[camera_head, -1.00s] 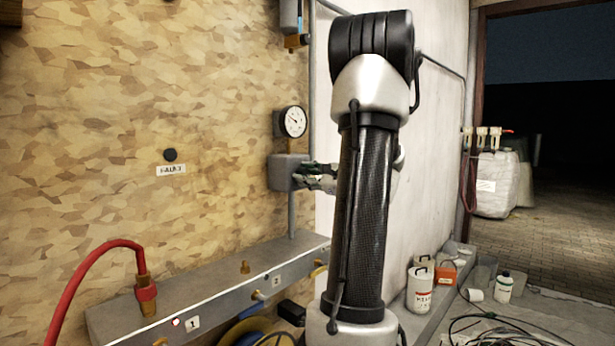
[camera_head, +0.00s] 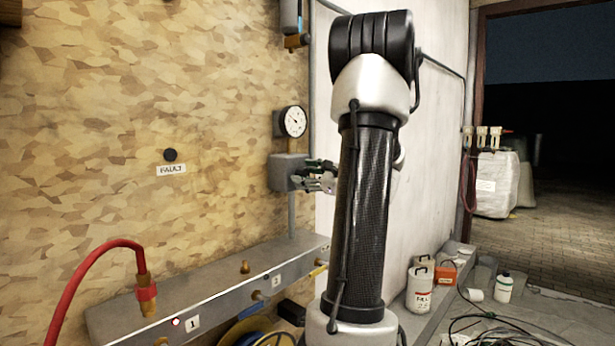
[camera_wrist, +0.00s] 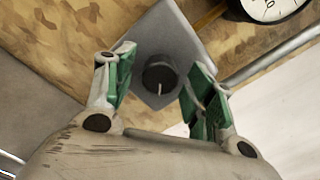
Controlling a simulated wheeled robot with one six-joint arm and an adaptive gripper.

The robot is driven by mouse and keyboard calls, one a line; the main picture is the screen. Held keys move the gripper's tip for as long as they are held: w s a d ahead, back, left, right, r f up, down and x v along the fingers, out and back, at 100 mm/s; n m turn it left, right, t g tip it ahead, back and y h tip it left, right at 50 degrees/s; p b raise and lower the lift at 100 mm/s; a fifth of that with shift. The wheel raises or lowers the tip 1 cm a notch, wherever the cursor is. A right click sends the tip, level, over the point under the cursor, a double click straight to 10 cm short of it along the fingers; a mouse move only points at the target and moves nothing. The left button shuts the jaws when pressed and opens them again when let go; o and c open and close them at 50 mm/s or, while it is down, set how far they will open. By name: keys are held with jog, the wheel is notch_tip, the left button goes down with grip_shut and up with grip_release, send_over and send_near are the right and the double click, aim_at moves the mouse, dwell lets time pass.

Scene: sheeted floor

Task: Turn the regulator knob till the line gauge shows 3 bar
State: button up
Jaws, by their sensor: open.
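The regulator knob (camera_wrist: 160,77) is a small black round knob with a white mark, on the face of a grey regulator block (camera_wrist: 150,40). The block also shows in the head view (camera_head: 283,172), on the chipboard wall. My gripper (camera_wrist: 160,88) is open, with its green-padded fingers to either side of the knob and apart from it. In the head view my gripper (camera_head: 322,176) is at the block's right face, and the knob is hidden there. The line gauge (camera_head: 294,121) is a white dial just above the block; its reading is too small to tell. Its edge shows in the wrist view (camera_wrist: 270,5).
A grey manifold (camera_head: 215,295) with brass fittings and a red hose (camera_head: 85,265) runs below. A black button (camera_head: 170,155) above a FAULT label is on the wall. Canisters (camera_head: 420,285) and loose cables lie at the lower right. A pipe (camera_wrist: 275,55) passes right of the gripper.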

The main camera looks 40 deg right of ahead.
jog(key=s, duration=1.2)
jog(key=shift+d, duration=0.45)
